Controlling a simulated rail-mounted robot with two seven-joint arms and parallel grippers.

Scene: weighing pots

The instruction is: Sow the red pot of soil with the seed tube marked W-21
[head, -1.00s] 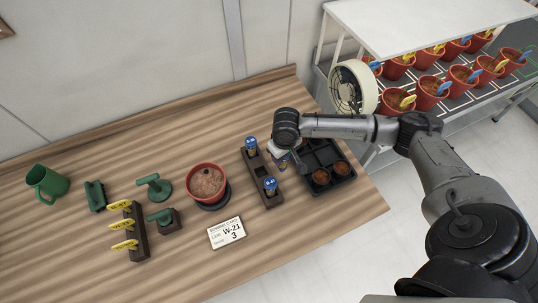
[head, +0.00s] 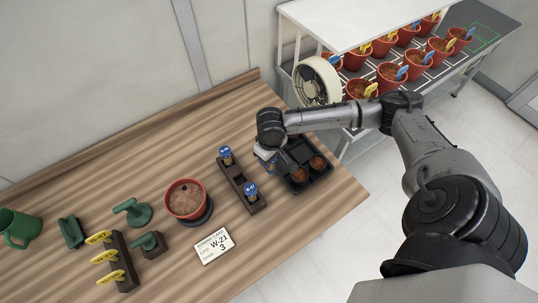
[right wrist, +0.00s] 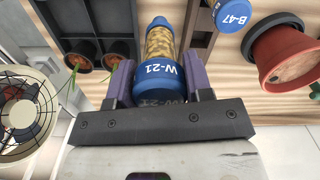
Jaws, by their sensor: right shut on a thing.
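My right gripper (right wrist: 158,84) is shut on a seed tube (right wrist: 162,45), which has a blue cap marked W-21 and yellowish seeds showing through its clear body. In the head view the gripper (head: 266,160) is between the dark tube rack (head: 237,178) and the black tray, partly hidden by its own wrist. The red pot of soil (head: 186,201) stands on a dark round base left of the rack; its side shows in the right wrist view (right wrist: 285,58). A white card (head: 214,246) reads W-21 and 3. My left gripper is not in view.
Two blue-capped tubes (head: 225,154) (head: 251,191) stand in the rack. The black tray (head: 322,180) holds small soil pots. A fan (head: 316,80) and a shelf of red pots (head: 392,72) are behind. Green tools (head: 132,211) and a yellow-tag holder (head: 120,262) lie left.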

